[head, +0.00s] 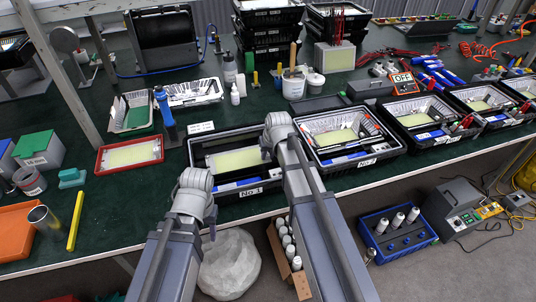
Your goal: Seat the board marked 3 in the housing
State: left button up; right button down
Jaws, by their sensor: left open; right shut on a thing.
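A black housing labelled No 1 (250,190) stands at the table's front edge. A pale yellow-green board (236,160) shows in or just over its opening; I cannot tell if it is seated, and no mark is readable on it. My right gripper (268,153) is at the right end of this board, mostly hidden behind its own wrist, and appears shut on the board. My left gripper (206,212) is in front of the No 1 housing, its fingers mostly hidden by the wrist; it is open, with nothing visible in it.
Housing No 2 (367,162), with a silver reflector and pale panel, stands directly right of No 1, with more housings beyond. A red frame (101,160) with a pale panel lies at the left. Green tabletop is clear around the red frame.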

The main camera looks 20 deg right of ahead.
jog(key=c, duration=0.7)
grip_release()
jog(key=shift+o, duration=0.2)
jog(key=shift+r, duration=0.1)
jog(key=p+v, duration=0.7)
jog(key=shift+r, duration=0.3)
jog(key=shift+s, duration=0.15)
jog(key=shift+r, duration=0.1)
